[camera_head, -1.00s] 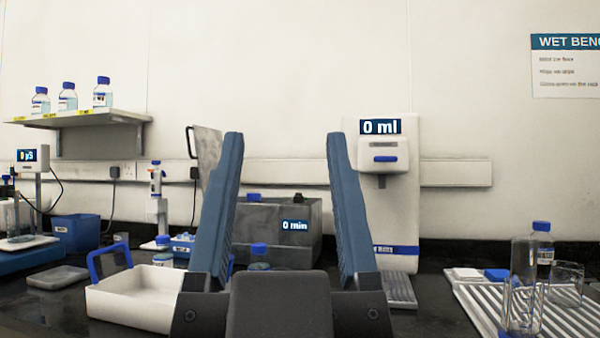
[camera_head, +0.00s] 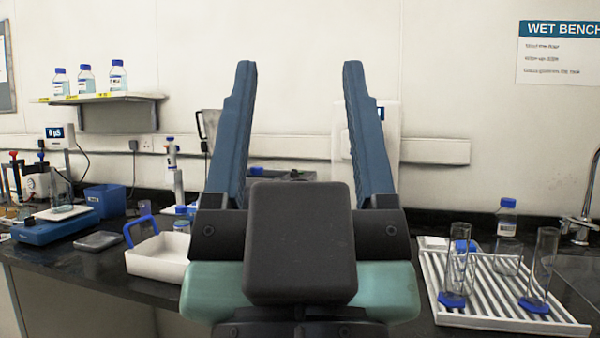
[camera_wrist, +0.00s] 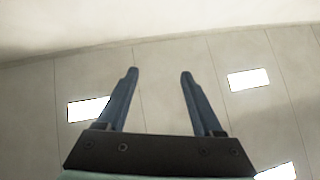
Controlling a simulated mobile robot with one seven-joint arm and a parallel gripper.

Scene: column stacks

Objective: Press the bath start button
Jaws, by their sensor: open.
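The grey bath (camera_head: 283,178) stands at the back of the bench. In the head view my gripper hides nearly all of it, including its display. Only its top edge shows between my fingers, with a small blue piece (camera_head: 256,171) and a dark piece on it. I cannot tell which part is the start button. My gripper (camera_head: 299,66) is open and empty, its fingers pointing up in front of the bath. In the wrist view my open gripper (camera_wrist: 158,73) has only ceiling and light panels behind it.
A white tray (camera_head: 155,262) with a blue handle lies left of my gripper. A ribbed white rack (camera_head: 480,318) with glass cylinders stands at right. A white dispenser (camera_head: 393,140) is partly hidden behind my right finger. A blue-based balance (camera_head: 50,230) is far left.

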